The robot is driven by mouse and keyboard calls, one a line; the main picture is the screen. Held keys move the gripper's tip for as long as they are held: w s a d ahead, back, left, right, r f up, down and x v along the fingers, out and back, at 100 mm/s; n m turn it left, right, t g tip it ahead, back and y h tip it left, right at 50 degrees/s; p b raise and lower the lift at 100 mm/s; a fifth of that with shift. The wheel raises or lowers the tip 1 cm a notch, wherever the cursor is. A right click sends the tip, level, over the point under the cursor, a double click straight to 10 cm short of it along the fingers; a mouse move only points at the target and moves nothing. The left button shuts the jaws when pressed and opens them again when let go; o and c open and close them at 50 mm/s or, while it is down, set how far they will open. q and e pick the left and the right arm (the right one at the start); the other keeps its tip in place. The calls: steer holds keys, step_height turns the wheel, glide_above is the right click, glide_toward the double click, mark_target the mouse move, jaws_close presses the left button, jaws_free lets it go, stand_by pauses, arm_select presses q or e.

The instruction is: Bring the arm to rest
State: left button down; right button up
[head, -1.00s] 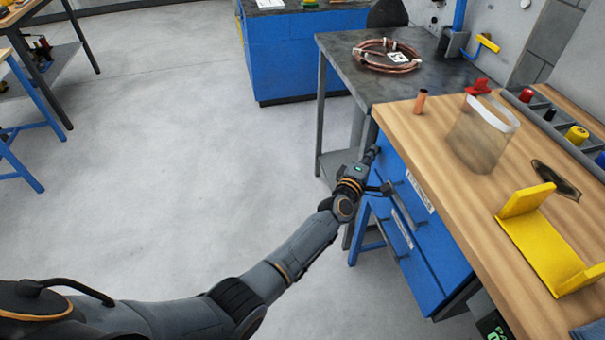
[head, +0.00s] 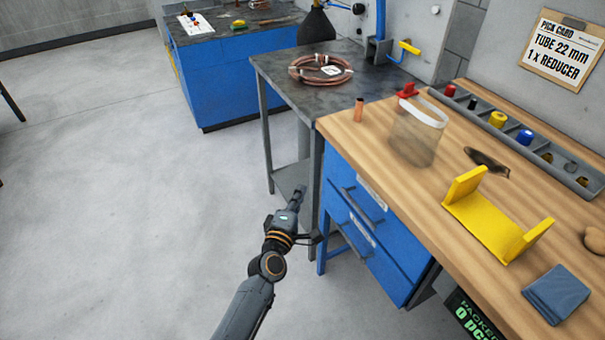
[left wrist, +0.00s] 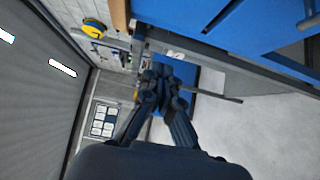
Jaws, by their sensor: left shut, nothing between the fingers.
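My left arm comes up from the bottom of the head view. Its gripper (head: 298,197) is shut and empty, in the open space to the left of the blue drawers, below bench-top height. In the left wrist view the gripper fingers (left wrist: 163,85) are together with nothing between them. My right gripper is in neither view.
Blue drawers (head: 385,255) under the wooden bench (head: 370,135) stand close to the right of the gripper. A grey table (head: 285,85) with a copper coil (head: 320,68) is behind. A yellow holder (head: 490,232) and a clear container (head: 413,140) stand on the bench. Floor at left is clear.

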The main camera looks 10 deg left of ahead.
arm_select(q)
steer(key=s+a+f+m+g+p, duration=0.1)
steer(key=s+a+f+m+g, duration=0.15)
steer(key=s+f, duration=0.6)
steer(key=s+a+f+m+g, duration=0.1)
steer(key=s+f+m+g, duration=0.3)
steer(key=f, duration=0.8)
steer(key=s+a+f+m+g+p, duration=0.1)
steer(key=s+f+m+g, duration=0.15)
steer(key=s+f, duration=0.6)
steer(key=s+a+f+m+g+y, duration=0.1)
steer(key=s+f, duration=0.4)
steer(key=s, duration=0.6)
steer(key=s+a+f+m+g+y, duration=0.1)
steer(key=s+a+f+m+g, duration=0.3)
steer(key=s, duration=0.7)
steer(key=s+a+f+m+g+y, duration=0.1)
steer(key=s+a+f+m, duration=0.3)
steer(key=s, duration=0.8)
step_height(320, 180, down, 3)
steer(key=shift+a+f+g+p, duration=0.2)
steer(key=shift+a+g+p, duration=0.15)
steer(key=shift+a+g, duration=0.65)
